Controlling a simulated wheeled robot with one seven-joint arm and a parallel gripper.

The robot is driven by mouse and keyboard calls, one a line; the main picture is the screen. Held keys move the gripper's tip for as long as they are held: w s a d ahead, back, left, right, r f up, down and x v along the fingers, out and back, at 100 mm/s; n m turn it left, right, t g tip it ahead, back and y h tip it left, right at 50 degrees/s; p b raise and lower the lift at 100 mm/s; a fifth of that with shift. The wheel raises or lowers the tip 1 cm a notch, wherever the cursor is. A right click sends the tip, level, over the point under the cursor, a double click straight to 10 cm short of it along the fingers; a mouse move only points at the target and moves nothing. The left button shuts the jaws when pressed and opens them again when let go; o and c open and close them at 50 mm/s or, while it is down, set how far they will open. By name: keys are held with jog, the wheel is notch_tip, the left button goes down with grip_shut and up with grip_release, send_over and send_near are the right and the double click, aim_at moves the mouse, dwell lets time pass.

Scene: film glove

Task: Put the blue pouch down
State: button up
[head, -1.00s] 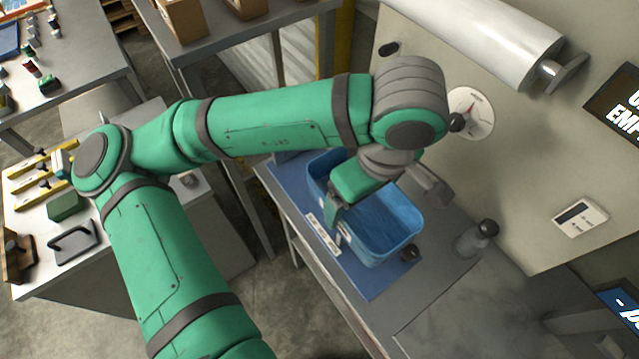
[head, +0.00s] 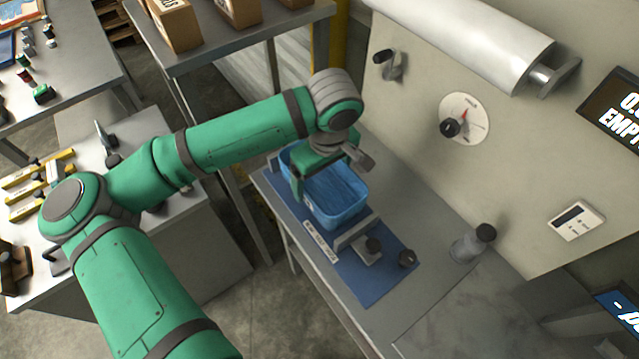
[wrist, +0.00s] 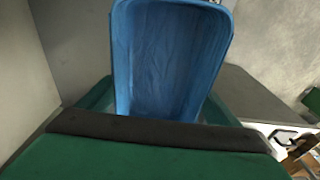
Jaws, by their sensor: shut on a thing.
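The blue pouch (head: 343,203) looks like an open-topped, rounded tub with a wrinkled inside. In the head view it is over the blue mat on the grey bench, between two grey end bars. My gripper (head: 308,178) is shut on it, with a green finger down at its left side. In the wrist view the pouch (wrist: 170,60) stretches away from my green gripper (wrist: 160,118). Its underside is hidden, so I cannot tell whether it touches the mat.
The blue mat (head: 388,290) carries a grey end bar (head: 357,232), a small block with a dark knob (head: 367,250) and a black knob (head: 407,259). A wall dial (head: 465,118) and roll (head: 475,40) are behind. The front-right bench is clear.

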aim_at(319, 186)
jog(key=shift+w+a+f, duration=0.1)
jog(key=shift+w+f, duration=0.05)
jog(key=shift+f, duration=0.8)
jog(key=shift+w+a+f, duration=0.1)
jog(key=shift+f, duration=0.85)
jog(key=shift+f, duration=0.1)
jog(key=o, duration=1)
notch_tip(319, 186, up, 12)
jog(key=s+d, duration=0.1)
